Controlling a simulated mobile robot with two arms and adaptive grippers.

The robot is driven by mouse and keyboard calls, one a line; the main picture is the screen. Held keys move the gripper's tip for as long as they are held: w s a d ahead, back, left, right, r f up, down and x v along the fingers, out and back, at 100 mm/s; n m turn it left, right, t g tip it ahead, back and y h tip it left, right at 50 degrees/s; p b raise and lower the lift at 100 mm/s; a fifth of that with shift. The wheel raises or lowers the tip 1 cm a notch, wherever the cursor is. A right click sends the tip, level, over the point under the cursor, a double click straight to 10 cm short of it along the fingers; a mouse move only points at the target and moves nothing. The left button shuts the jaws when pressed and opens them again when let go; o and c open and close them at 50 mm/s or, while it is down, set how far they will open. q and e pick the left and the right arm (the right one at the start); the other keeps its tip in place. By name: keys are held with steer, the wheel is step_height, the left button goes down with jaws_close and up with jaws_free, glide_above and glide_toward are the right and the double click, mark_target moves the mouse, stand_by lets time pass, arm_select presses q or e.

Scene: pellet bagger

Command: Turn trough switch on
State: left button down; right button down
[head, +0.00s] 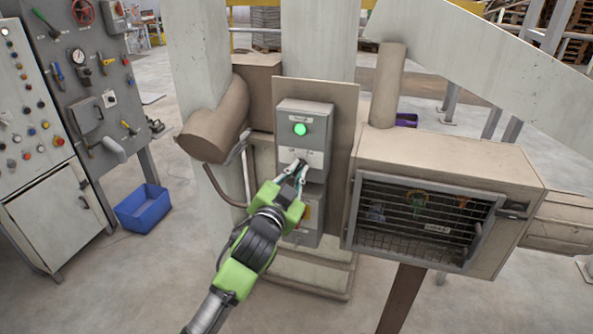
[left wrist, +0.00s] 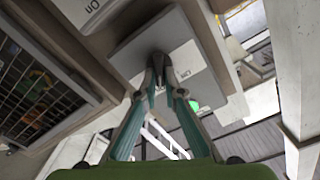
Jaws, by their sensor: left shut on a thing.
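The trough switch box (head: 315,122) is a grey box on a tan backing plate, with a small label and a bright green light (head: 300,129) on its upper part. The green light also shows in the left wrist view (left wrist: 193,105). My left gripper (head: 298,168) is at the lower part of this box, its fingers closed together on the switch knob (left wrist: 159,58). The knob is mostly hidden by the fingertips. An "On" label (left wrist: 186,58) shows beside the fingertips in the left wrist view. My right gripper is not in view.
A second grey box (head: 307,237) sits just below, partly behind my left arm. A tan housing with a wire-mesh door (head: 425,222) stands to the right. A brown pipe (head: 215,125) juts out at the left. A control cabinet (head: 50,205) and blue bin (head: 143,208) stand further left.

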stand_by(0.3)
arm_select(q)
steer(key=c, duration=2.1)
jaws_free()
steer(key=shift+c, duration=0.2)
steer(key=shift+s, duration=0.1)
steer(key=v, duration=1.2)
